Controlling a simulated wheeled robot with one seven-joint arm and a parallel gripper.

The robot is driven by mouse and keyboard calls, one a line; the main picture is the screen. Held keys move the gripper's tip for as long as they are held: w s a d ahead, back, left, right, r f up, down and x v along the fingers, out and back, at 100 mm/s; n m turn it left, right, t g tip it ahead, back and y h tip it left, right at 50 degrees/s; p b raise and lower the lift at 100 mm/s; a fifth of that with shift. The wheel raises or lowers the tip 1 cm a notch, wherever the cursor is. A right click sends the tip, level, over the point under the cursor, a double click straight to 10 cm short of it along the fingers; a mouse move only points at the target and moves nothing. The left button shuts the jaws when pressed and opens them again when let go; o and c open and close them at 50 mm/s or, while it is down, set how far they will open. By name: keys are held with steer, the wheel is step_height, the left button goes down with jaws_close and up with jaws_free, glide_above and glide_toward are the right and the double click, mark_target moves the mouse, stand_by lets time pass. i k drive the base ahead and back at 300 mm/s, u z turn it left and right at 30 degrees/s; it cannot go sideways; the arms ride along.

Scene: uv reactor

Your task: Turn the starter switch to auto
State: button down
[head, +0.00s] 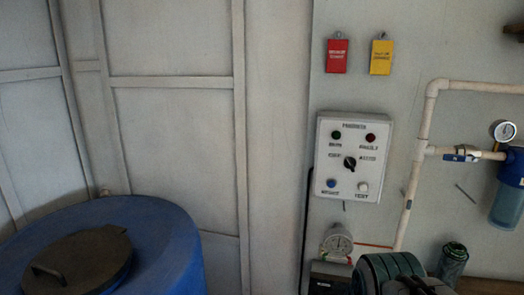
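The starter switch (350,163) is a small black rotary knob in the middle of a light grey control box (325,180) on the wall, right of centre in the head view. Small labels stand to its left and right, too blurred to read surely. Which way the knob points is too small to tell. A green (336,135) and a dark red round fitting (370,138) sit above it. My gripper is not in view.
A blue barrel (170,235) with a dark lid (75,262) stands at lower left. A gauge (337,241) and a green ribbed machine (390,268) are below the box. White pipe (425,130) runs to its right. Red (337,57) and yellow tags (381,58) hang above.

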mark_target(349, 163)
steer(key=k, duration=1.3)
steer(key=z, duration=0.5)
steer(key=i, duration=0.45)
steer(key=z, duration=0.6)
steer(key=i, duration=0.75)
steer(key=u, duration=0.15)
